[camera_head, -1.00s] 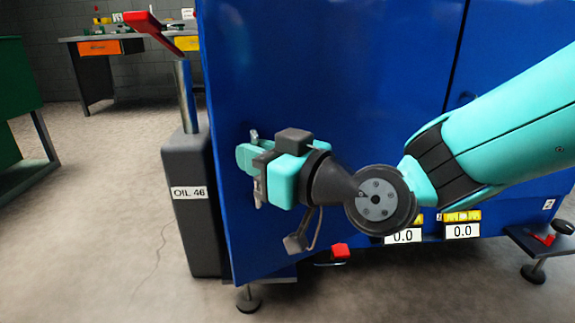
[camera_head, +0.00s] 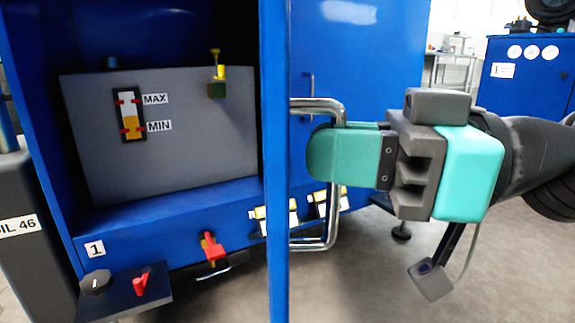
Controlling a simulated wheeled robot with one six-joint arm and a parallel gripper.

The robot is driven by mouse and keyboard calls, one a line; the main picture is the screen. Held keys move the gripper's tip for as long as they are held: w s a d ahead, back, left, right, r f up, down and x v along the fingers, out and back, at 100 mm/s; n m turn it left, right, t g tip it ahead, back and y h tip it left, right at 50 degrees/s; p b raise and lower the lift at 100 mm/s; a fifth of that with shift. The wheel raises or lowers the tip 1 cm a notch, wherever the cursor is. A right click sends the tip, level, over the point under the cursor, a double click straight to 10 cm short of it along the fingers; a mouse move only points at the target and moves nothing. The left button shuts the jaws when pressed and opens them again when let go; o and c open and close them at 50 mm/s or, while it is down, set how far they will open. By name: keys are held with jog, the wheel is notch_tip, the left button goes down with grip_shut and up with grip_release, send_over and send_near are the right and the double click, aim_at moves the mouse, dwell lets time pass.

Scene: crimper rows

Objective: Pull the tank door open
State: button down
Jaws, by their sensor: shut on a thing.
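The blue tank door (camera_head: 277,160) stands swung open and is seen nearly edge-on in the middle of the view. Its silver bar handle (camera_head: 333,215) sticks out to the right of the door. My gripper (camera_head: 345,153) is shut on the handle's upright bar, with its teal fingers over the upper part of it. Left of the door the grey tank (camera_head: 190,155) shows inside the blue cabinet.
A dark shelf with a black knob (camera_head: 95,283) and a red switch (camera_head: 140,285) juts out at lower left. A red-handled valve (camera_head: 212,247) sits below the tank. An OIL 46 container (camera_head: 20,240) stands at far left. Another blue cabinet (camera_head: 530,80) is at back right.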

jog(key=shift+w+d, duration=0.1)
jog(key=shift+d, duration=1)
jog(key=c, duration=1.5)
grip_release()
jog(key=shift+o, duration=0.2)
